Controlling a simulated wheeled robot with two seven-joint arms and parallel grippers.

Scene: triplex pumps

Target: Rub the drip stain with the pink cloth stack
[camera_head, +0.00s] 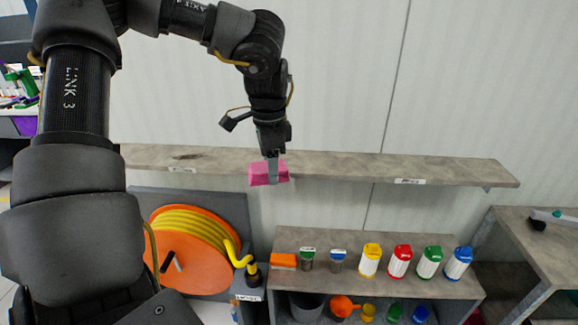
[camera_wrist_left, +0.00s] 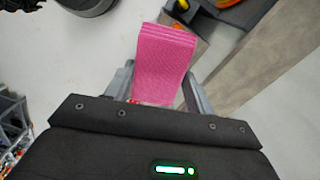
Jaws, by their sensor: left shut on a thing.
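My left gripper (camera_head: 272,170) is shut on the pink cloth stack (camera_head: 256,175), a small block of folded pink layers. In the head view the stack overlaps the front edge of the upper grey shelf (camera_head: 350,167); I cannot tell whether it touches it. In the left wrist view the pink cloth stack (camera_wrist_left: 166,60) sticks out between the two fingers of the left gripper (camera_wrist_left: 165,88). A dark mark (camera_head: 184,156), perhaps the drip stain, lies on the shelf's left part, left of the gripper. My right gripper is not in view.
Below stands a lower shelf unit (camera_head: 300,240) with an orange block (camera_head: 284,261) and several colour-capped containers. An orange reel with a yellow hose (camera_head: 190,250) is at the lower left. The upper shelf's right part is bare.

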